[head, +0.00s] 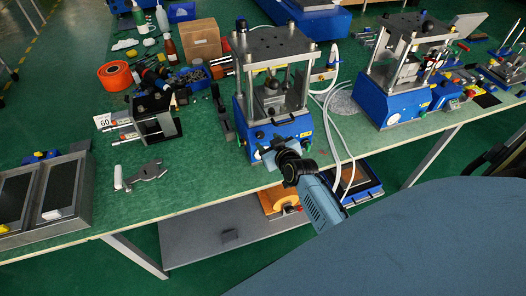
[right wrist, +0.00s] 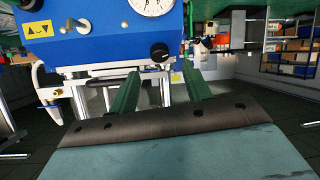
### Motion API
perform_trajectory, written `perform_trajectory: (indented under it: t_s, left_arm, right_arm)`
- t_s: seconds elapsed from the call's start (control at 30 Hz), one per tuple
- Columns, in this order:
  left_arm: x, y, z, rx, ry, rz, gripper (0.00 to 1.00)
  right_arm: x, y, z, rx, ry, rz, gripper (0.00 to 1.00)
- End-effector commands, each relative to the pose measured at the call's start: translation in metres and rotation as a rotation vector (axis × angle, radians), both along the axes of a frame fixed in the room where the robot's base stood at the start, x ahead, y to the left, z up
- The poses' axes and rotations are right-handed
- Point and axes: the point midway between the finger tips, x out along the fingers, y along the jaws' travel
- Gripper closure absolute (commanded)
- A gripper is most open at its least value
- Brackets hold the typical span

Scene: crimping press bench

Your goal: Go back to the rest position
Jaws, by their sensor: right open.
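My right gripper (head: 267,152) is in front of the blue base of the middle crimping press (head: 275,140), close to the table's front edge. In the right wrist view its two green fingers (right wrist: 162,92) stand apart with nothing between them. The press's blue front face (right wrist: 100,40) fills the upper left of that view, with a dial, a black knob and a yellow warning label. Whether the fingers touch the press cannot be told. My left gripper is not in view.
A second blue press (head: 390,105) stands to the right on the green table (head: 210,180). A caliper-like tool (head: 140,176), a black fixture (head: 155,122) and a dark two-bay tray (head: 45,195) lie to the left. Pale hoses (head: 335,135) hang over the front edge near my arm.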

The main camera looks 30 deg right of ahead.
Motion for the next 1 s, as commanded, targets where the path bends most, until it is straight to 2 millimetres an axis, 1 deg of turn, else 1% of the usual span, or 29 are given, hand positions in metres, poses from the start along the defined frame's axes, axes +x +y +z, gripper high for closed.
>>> perform_trajectory:
  t_s: [0.33,0.4,0.47,0.57,0.6,0.67,0.7,0.77,0.8,0.87,0.9,0.97,1.0]
  left_arm:
    - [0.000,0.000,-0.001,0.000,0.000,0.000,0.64]
    - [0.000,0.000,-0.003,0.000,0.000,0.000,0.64]
    - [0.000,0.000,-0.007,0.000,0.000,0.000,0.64]
    - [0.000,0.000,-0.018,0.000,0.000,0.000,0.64]
    - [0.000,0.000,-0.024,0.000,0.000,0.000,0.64]
    - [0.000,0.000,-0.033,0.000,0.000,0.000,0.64]
    - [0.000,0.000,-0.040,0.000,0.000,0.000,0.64]
    - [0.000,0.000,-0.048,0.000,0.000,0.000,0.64]
    - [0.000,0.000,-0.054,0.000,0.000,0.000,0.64]
    - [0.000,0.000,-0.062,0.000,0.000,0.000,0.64]
    - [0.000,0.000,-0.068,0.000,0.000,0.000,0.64]
    - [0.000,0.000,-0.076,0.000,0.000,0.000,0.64]
    - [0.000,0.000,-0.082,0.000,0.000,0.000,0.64]
  right_arm:
    - [0.000,0.000,-0.001,0.000,0.001,0.000,0.51]
    - [-0.002,0.002,-0.009,0.002,0.013,0.003,0.51]
    - [-0.008,0.006,-0.025,0.006,0.039,0.010,0.51]
    - [-0.027,0.019,-0.073,0.022,0.118,0.029,0.51]
    - [-0.039,0.025,-0.099,0.029,0.161,0.039,0.51]
    - [-0.060,0.036,-0.139,0.041,0.231,0.054,0.51]
    - [-0.076,0.043,-0.165,0.046,0.280,0.065,0.51]
    - [-0.102,0.053,-0.203,0.055,0.352,0.079,0.51]
    - [-0.121,0.058,-0.227,0.060,0.399,0.088,0.51]
    - [-0.151,0.066,-0.262,0.064,0.471,0.100,0.51]
    - [-0.172,0.071,-0.284,0.068,0.520,0.109,0.51]
    - [-0.206,0.078,-0.315,0.070,0.592,0.120,0.51]
    - [-0.229,0.081,-0.335,0.071,0.642,0.128,0.51]
